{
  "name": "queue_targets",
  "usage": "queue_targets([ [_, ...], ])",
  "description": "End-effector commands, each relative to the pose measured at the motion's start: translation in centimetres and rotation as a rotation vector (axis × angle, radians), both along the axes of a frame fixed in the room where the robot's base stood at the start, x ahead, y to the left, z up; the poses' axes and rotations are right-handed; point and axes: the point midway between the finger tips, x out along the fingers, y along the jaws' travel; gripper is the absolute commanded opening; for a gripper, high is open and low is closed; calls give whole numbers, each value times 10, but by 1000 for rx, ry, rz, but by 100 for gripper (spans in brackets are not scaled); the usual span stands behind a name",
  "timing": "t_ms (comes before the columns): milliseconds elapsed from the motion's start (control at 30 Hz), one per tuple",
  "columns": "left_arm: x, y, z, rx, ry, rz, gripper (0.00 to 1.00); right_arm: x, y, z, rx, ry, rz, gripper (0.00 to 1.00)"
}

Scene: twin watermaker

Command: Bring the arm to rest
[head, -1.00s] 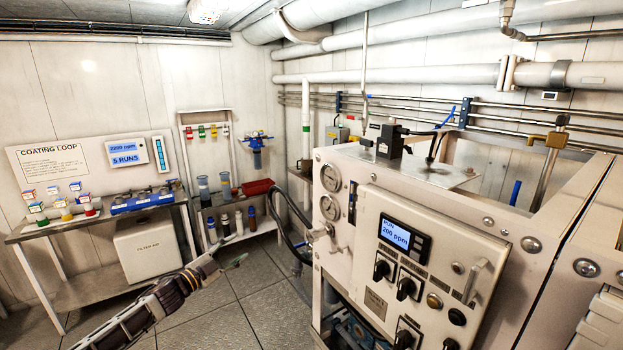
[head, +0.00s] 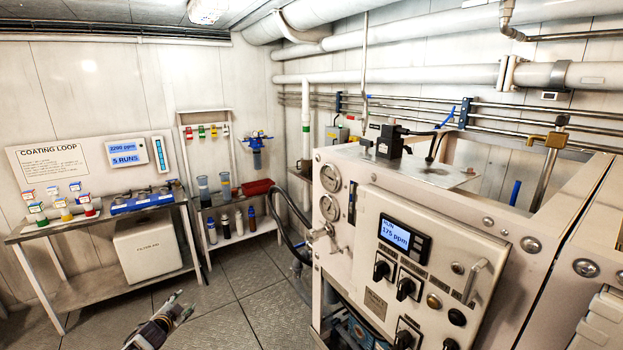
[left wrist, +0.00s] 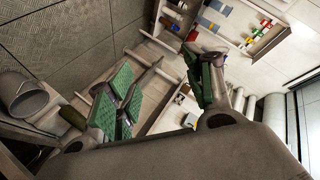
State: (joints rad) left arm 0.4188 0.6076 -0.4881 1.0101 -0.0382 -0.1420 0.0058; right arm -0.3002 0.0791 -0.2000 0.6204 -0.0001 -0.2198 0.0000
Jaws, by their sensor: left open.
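My left gripper (head: 178,304) shows low in the head view, left of centre, above the floor and apart from the bench and the machine. In the left wrist view its green-padded fingers (left wrist: 165,95) are spread apart with nothing between them. Most of the left arm is below the head view's edge. My right gripper is in neither view.
The white machine (head: 380,200) fills the right; its display (head: 401,240) reads 175 ppm. The coating loop bench (head: 70,235) stands at the left. A rack (head: 205,200) with bottles and a red tray (head: 257,187) stands at the back. The floor (head: 225,290) between is clear.

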Motion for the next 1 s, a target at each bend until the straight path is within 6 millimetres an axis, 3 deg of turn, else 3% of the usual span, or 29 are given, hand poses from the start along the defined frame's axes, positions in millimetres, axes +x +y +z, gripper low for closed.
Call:
queue_targets([
  [100,-21,7,-42,-24,67,50,52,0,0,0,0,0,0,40],
  [433,-88,12,-145,-93,230,160,52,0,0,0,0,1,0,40],
  [667,-143,4,-211,-142,336,220,52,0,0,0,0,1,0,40],
  [1000,-235,-22,-296,-212,479,287,52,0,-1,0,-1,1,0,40],
])
